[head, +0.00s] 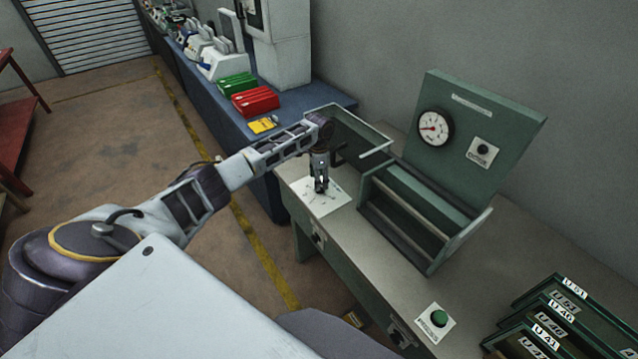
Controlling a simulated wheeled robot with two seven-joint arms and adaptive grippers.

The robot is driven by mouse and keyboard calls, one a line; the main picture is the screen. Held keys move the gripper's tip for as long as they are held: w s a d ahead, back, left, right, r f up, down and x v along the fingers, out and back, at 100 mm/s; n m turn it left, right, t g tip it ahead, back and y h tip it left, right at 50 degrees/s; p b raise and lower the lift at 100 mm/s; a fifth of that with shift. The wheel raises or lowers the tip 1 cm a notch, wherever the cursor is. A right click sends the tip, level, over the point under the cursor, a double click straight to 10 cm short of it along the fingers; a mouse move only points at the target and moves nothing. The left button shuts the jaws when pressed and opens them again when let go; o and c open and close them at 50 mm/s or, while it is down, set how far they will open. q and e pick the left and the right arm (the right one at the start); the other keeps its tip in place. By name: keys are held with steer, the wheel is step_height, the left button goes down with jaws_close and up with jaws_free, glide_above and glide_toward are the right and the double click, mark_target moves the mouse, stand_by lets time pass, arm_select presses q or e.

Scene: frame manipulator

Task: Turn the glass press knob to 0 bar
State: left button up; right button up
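The green press (480,120) stands at the back right of the workbench, with its upright panel tilted back. A round white gauge (434,127) with a red needle sits on the panel; its reading is too small to tell. To its right is a small dark knob (483,149) on a white labelled plate. My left gripper (320,188) points down above a white sheet on the bench, left of the press and well apart from the knob. Whether its fingers are open or shut is not clear. My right gripper is not in view.
A green-framed open box (385,150) lies between my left gripper and the panel. A green button (439,318) is near the bench's front edge. Several labelled green frames (565,310) stand at lower right. Red (255,101) and green bins sit on the blue bench behind.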

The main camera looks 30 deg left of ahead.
arm_select(q)
step_height(320, 180, up, 9)
steer(key=shift+f, duration=0.15)
steer(key=shift+s+f, duration=0.1)
steer(key=shift+s, duration=0.05)
stand_by(0.9)
